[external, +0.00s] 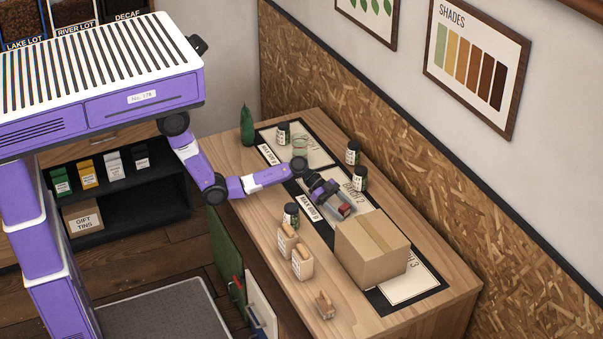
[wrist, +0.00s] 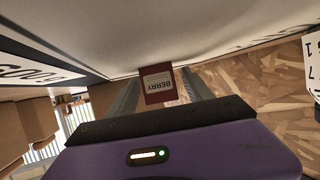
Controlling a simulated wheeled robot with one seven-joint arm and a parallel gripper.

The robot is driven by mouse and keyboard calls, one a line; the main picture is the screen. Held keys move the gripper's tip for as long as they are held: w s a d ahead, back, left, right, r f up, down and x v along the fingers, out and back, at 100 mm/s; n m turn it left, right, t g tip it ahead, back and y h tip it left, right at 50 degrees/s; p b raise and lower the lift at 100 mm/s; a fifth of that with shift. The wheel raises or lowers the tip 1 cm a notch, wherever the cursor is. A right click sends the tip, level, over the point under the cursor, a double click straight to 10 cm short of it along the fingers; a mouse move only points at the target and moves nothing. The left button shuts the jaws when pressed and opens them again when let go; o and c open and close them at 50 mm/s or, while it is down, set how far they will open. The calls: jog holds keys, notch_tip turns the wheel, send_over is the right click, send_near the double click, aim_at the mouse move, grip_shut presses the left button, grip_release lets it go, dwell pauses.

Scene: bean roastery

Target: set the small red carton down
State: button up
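The small red carton (external: 345,210), labelled BERRY, also shows in the wrist view (wrist: 160,84), where its label reads upside down. It sits between the two grey fingers of my gripper (wrist: 162,88), with one finger against each side. In the external view my gripper (external: 336,205) is low over the middle of the table, just behind the big cardboard box. The carton is over the mat's middle part, near the Batch 2 card (external: 352,187). I cannot tell whether its underside touches the mat.
A large cardboard box (external: 372,250) stands close to the carton. Dark jars (external: 291,215) (external: 360,179) stand on both sides. The wall runs along the far side.

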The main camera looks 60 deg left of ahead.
jog(key=shift+r, duration=0.2)
jog(key=b+v, duration=0.1)
jog(key=v, duration=1.1)
jog(key=shift+w, duration=0.1)
